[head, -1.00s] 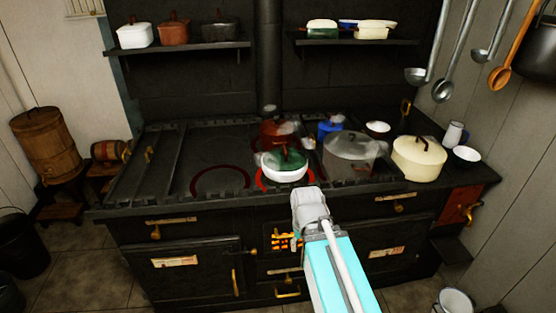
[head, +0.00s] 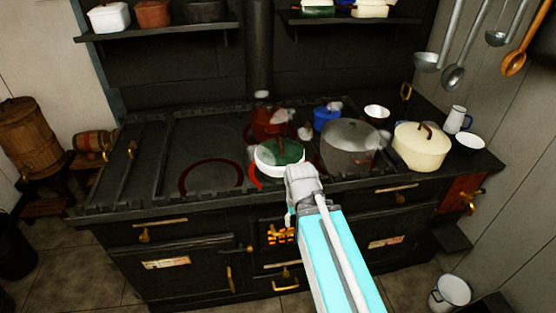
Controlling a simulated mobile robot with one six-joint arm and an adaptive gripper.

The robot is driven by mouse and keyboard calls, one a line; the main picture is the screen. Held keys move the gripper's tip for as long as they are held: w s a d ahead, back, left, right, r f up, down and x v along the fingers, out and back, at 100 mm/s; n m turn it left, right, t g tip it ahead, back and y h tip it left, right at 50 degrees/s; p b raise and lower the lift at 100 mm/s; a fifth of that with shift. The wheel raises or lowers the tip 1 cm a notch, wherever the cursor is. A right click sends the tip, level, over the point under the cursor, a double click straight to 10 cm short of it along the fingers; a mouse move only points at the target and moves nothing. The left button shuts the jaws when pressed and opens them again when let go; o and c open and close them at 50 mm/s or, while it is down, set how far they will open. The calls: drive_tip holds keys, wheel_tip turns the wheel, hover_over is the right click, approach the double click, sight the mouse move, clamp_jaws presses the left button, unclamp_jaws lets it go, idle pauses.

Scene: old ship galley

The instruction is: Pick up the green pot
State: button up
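A pot with a green lid and a white rim (head: 280,152) stands on the stove top, by a glowing red ring near the front edge. A red-brown knob sits on its lid. My gripper (head: 303,182) is at the pot's near right side, over the stove's front edge, and covers part of the pot's lower body. Its fingers are hidden behind its own grey body, so I cannot see whether they are open or touch the pot.
The black stove (head: 150,185) has free room at left. A red pot (head: 268,121) stands behind the green one. A grey pot (head: 350,148), blue pot (head: 326,117) and cream pot (head: 420,147) stand to the right. Steam rises nearby. Ladles (head: 453,78) hang at upper right.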

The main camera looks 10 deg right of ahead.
drive_tip(key=t+y+p, duration=0.2)
drive_tip(key=t+p, duration=0.3)
drive_tip(key=p, duration=1.5)
approach(280, 139)
drive_tip(key=a+v, duration=0.1)
drive_tip(key=v, duration=0.2)
drive_tip(key=shift+s+d+r, duration=0.1)
drive_tip(key=shift+d+r, duration=0.05)
drive_tip(key=shift+d, duration=0.4)
drive_tip(key=shift+b, duration=0.3)
drive_tip(key=shift+b+x, duration=3.8)
drive_tip(key=shift+x, duration=0.55)
drive_tip(key=shift+s, duration=0.2)
drive_tip(key=shift+b+x, duration=2.35)
drive_tip(key=shift+x, duration=0.35)
